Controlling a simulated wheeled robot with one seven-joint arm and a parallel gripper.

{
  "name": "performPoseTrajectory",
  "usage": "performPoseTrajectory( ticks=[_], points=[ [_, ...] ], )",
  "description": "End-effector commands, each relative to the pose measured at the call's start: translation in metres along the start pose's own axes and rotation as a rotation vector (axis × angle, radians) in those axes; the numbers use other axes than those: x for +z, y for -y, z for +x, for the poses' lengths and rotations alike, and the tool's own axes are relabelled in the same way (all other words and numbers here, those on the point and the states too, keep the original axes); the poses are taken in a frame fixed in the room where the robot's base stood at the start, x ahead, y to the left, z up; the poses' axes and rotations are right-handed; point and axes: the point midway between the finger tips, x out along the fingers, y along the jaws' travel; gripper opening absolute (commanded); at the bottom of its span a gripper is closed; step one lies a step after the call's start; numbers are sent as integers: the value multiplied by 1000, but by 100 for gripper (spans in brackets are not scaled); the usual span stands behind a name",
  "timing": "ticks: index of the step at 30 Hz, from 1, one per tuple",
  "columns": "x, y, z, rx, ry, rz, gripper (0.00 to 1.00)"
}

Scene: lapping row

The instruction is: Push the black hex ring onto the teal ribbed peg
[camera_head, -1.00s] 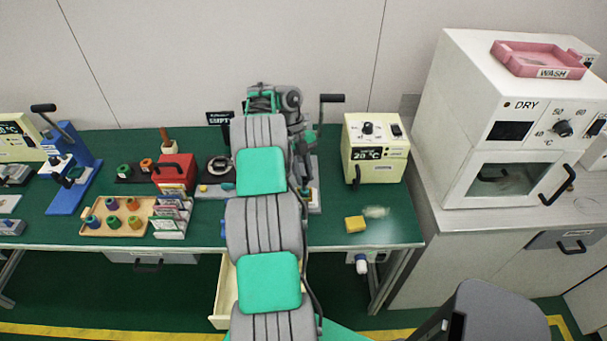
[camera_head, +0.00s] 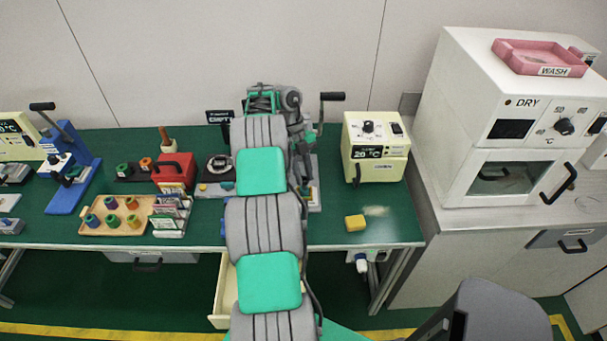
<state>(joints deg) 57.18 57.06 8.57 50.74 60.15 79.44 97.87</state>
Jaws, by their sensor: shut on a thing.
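My arm runs up the middle of the view, and its grey and green wrist end (camera_head: 262,98) is at the back of the bench. My gripper is hidden behind my own arm links. I cannot make out the black hex ring or the teal ribbed peg for certain. A round dark part (camera_head: 219,164) lies just left of my arm, and a small teal piece (camera_head: 228,186) sits below it. A grey press with a crank handle (camera_head: 332,97) stands partly hidden behind my arm, its base (camera_head: 315,190) showing at the right.
A red box (camera_head: 174,173), a wooden tray (camera_head: 150,204) of coloured spools and a card rack (camera_head: 171,217) stand left. A blue press (camera_head: 72,165) is farther left. A cream controller (camera_head: 374,148) and a yellow block (camera_head: 355,223) are right. An open drawer (camera_head: 224,290) juts out below.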

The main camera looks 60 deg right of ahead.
Motion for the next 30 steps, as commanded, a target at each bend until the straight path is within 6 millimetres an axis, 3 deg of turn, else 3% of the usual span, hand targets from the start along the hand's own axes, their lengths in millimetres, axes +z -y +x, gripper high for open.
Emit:
performPoseTrajectory(
  ticks=[25,26,30],
  points=[
    [9,0,21,0,0,0,0],
    [8,0,20,0,0,0,26],
    [8,0,20,0,0,-1,38]
  ],
)
